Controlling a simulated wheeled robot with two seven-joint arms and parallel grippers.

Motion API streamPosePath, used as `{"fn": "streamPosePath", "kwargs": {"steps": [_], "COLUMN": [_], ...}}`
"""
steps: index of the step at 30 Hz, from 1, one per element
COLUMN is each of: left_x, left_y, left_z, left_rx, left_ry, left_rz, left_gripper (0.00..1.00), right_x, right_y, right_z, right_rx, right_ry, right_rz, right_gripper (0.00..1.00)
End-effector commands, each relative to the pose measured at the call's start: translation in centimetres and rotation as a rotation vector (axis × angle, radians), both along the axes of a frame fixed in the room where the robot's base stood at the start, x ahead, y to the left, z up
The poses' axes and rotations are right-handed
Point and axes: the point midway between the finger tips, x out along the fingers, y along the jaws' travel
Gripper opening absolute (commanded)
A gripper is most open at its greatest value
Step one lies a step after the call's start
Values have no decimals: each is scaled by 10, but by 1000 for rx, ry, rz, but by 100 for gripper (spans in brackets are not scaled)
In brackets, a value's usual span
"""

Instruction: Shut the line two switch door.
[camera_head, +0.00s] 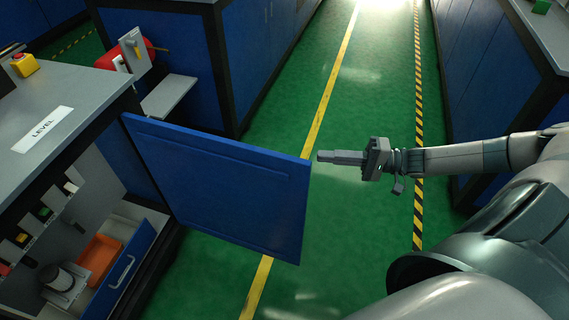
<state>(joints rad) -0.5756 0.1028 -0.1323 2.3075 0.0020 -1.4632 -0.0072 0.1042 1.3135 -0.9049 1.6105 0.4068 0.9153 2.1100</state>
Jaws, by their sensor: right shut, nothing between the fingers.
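The blue switch door (225,190) stands wide open, swung out from the front of the grey-topped cabinet (60,75) at the left. Its hinge side is at the cabinet, and its free edge points right, over the aisle. My right gripper (322,157) is shut and empty. Its fingertips point left and are just right of the door's upper free corner; I cannot tell whether they touch it. My left gripper is not in view. No line number shows on the cabinet; a label there reads LEVEL (43,130).
Inside the open cabinet are several small switches (44,214), an orange tray (99,258) and a blue drawer front (122,272) standing out. A yellow box with a red button (25,65) sits on top. The green floor (350,235) right of the door is clear.

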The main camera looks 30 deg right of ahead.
Motion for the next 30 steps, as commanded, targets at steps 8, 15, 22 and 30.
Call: {"fn": "streamPosePath", "kwargs": {"steps": [8, 15, 22, 30], "left_x": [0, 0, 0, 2], "left_y": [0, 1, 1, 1], "left_z": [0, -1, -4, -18], "left_rx": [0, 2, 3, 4], "left_ry": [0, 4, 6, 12], "left_rz": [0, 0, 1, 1], "left_gripper": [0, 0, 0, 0], "right_x": [1, 10, 30, 55], "right_y": [1, 12, 38, 72], "right_z": [0, 1, 1, 1], "right_rx": [-2, 1, 1, 0], "right_ry": [-2, -4, -6, -5], "right_rz": [-1, -1, -1, -1], "right_gripper": [0, 0, 0, 0]}}
